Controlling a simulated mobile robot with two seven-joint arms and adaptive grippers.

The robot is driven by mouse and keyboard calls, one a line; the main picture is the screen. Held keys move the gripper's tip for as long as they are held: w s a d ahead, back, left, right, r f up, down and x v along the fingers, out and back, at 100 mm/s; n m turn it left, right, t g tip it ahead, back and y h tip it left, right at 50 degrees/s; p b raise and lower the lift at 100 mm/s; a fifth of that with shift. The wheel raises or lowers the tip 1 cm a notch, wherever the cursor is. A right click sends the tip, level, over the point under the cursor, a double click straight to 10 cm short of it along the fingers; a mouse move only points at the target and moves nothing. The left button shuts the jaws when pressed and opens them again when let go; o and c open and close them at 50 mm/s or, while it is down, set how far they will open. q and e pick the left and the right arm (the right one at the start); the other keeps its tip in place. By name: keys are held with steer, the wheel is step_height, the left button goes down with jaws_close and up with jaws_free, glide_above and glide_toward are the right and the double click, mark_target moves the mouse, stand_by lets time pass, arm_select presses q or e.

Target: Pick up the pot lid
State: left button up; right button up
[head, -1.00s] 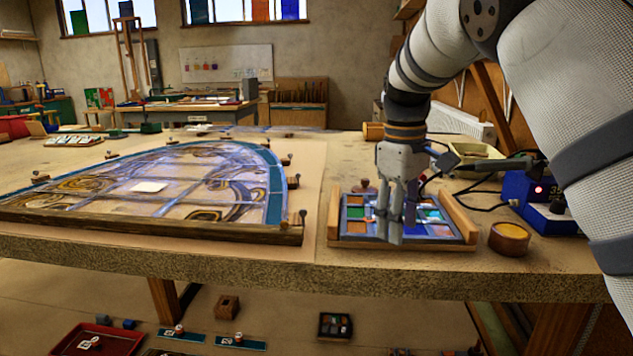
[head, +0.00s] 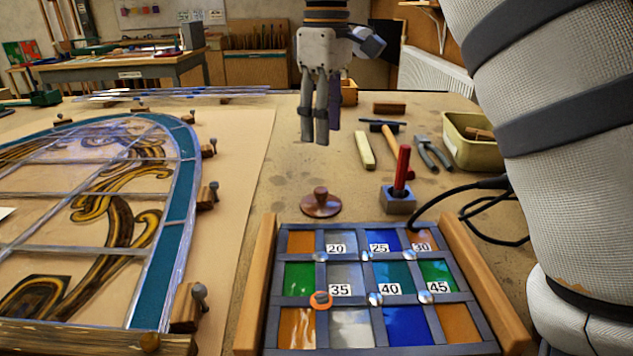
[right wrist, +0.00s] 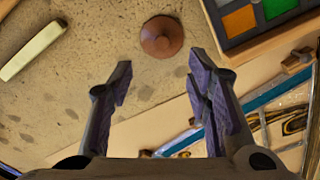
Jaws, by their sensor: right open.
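The pot lid (head: 321,203) is a round brown disc with a knob on top. It lies flat on the bench just behind the small coloured glass panel. My right gripper (head: 315,139) hangs fingers down above the bench, a little behind the lid and apart from it. In the right wrist view the lid (right wrist: 162,38) shows just beyond the open, empty fingers (right wrist: 160,68), roughly centred between them. My left gripper is not in view.
The small glass panel (head: 374,313) with number tags lies in front of the lid between wooden rails. A red-handled tool (head: 402,172) in a grey block stands to the lid's right. A pale bar (head: 364,151) and pliers (head: 433,154) lie behind. The large leaded panel (head: 120,215) fills the left.

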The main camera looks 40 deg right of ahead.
mark_target(322, 190)
steer(key=f, duration=1.1)
steer(key=shift+a+f, duration=0.25)
steer(key=shift+f, duration=0.1)
jaws_close()
